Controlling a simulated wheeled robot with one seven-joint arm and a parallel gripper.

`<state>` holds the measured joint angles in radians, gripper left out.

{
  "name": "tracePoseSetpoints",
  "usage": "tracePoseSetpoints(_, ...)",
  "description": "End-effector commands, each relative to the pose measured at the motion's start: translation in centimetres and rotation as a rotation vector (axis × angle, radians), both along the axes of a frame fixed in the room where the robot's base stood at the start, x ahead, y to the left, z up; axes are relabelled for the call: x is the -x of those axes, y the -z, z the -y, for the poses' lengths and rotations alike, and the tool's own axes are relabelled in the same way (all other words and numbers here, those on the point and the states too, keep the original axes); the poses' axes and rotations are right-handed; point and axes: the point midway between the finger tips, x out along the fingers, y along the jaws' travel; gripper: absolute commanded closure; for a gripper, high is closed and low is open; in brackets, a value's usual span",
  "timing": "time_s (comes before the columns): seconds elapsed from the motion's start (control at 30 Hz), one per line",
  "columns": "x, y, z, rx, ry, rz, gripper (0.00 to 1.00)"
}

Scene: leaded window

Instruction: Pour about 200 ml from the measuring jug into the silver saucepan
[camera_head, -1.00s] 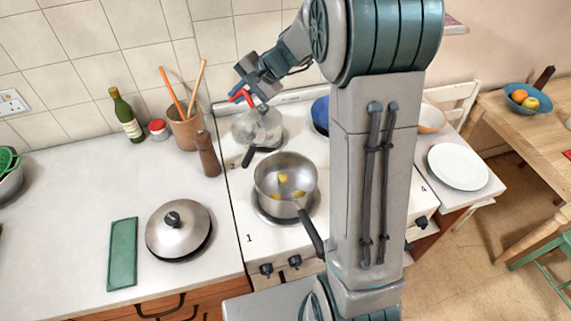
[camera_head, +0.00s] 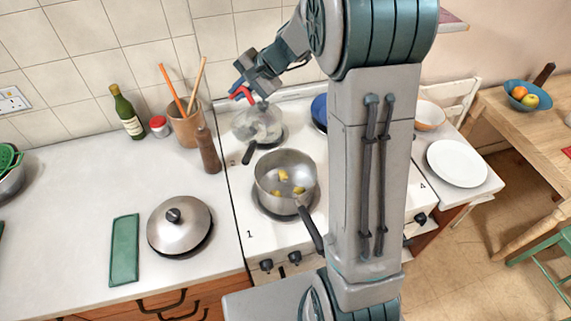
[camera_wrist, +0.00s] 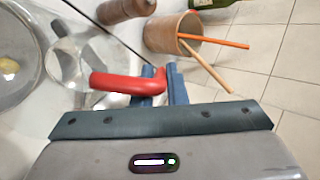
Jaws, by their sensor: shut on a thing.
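The measuring jug (camera_head: 257,124) is clear with a red handle, above the back-left of the hob in the head view. My gripper (camera_head: 242,92) is shut on its red handle. In the wrist view, the blue fingers (camera_wrist: 165,86) close on the handle (camera_wrist: 125,83), and the clear jug body (camera_wrist: 72,58) lies beyond. The jug looks roughly upright; its liquid level cannot be read. The silver saucepan (camera_head: 270,184) stands on the front-left burner, in front of the jug, with yellow pieces inside and its dark handle toward the front right. Its rim area also shows at the wrist view's left edge (camera_wrist: 28,90).
A pepper mill (camera_head: 208,152) and a utensil pot (camera_head: 186,126) stand left of the jug. A dark handle (camera_head: 249,153) sticks out below the jug. A lid (camera_head: 180,226) and green cloth (camera_head: 124,249) lie on the left counter. A blue pot (camera_head: 319,112) is partly hidden by my arm.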

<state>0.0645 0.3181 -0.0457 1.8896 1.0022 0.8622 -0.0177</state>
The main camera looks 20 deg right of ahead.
Motion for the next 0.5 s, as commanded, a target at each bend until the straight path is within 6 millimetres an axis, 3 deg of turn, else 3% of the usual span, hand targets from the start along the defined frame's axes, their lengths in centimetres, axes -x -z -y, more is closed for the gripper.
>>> tracePoseSetpoints(0.07,-0.2,-0.7,-0.1,0.007,0.000,-0.013,1.00)
tracePoseSetpoints(0.5,-2.6,1.1,-1.3,0.115,-0.003,-0.215,1.00)
